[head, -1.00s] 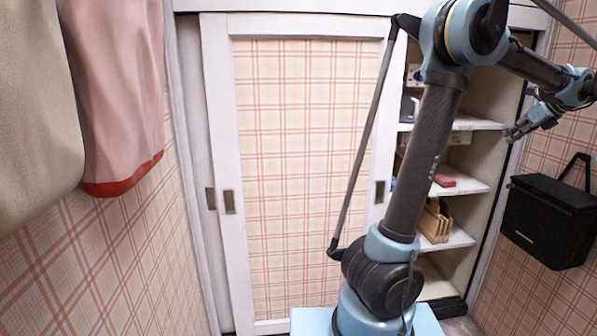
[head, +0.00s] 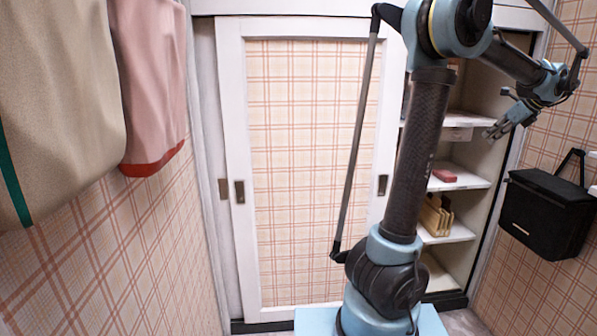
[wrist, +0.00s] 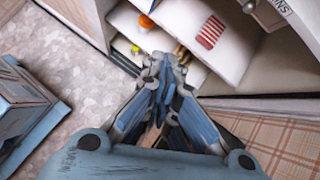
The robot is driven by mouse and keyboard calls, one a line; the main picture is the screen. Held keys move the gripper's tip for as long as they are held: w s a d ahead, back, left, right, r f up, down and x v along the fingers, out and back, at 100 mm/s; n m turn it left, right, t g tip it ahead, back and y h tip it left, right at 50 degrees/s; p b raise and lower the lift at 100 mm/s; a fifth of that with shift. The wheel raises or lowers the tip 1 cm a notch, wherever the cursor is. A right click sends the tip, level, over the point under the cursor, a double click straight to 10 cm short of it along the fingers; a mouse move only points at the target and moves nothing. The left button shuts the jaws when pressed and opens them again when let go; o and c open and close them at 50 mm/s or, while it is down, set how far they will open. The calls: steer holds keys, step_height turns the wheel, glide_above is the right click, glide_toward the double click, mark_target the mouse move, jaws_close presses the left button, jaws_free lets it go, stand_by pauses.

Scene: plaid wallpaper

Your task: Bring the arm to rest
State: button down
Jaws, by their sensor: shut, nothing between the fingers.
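My gripper (head: 497,130) is at the upper right in the head view, at the end of my raised arm. It is in front of the open shelves and points down and to the left. In the wrist view my gripper (wrist: 166,72) points toward the shelf boards, with its fingertips together. Its fingers hold nothing. It looks apart from the shelves, though the exact gap is hard to judge.
The open shelves (head: 463,181) hold a red item (head: 444,175) and a wooden rack (head: 436,215). A black bag (head: 545,220) hangs on the right wall. A plaid sliding door (head: 305,170) fills the middle. Pink cloth (head: 150,80) and beige cloth (head: 60,110) hang at left.

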steer(key=s+a+f+n+g, duration=0.15)
steer(key=a+n, duration=0.25)
steer(key=a, duration=0.7)
steer(key=s+a+f+n+g, duration=0.1)
steer(key=a+f+n, duration=0.3)
steer(key=a, duration=0.7)
steer(key=s+a+f+n+g, duration=0.15)
steer(key=a+n, duration=0.35)
steer(key=a, duration=0.5)
steer(key=s+a+f+n+g+h, duration=0.1)
steer(key=s+a+f+n+h, duration=0.2)
steer(key=s+a+f+n, duration=1.2)
steer(key=s+f+n, duration=0.1)
steer(key=s+f, duration=0.3)
steer(key=shift+s+a+f+n, duration=0.2)
steer(key=shift+a+n, duration=0.1)
steer(key=shift+a, duration=0.1)
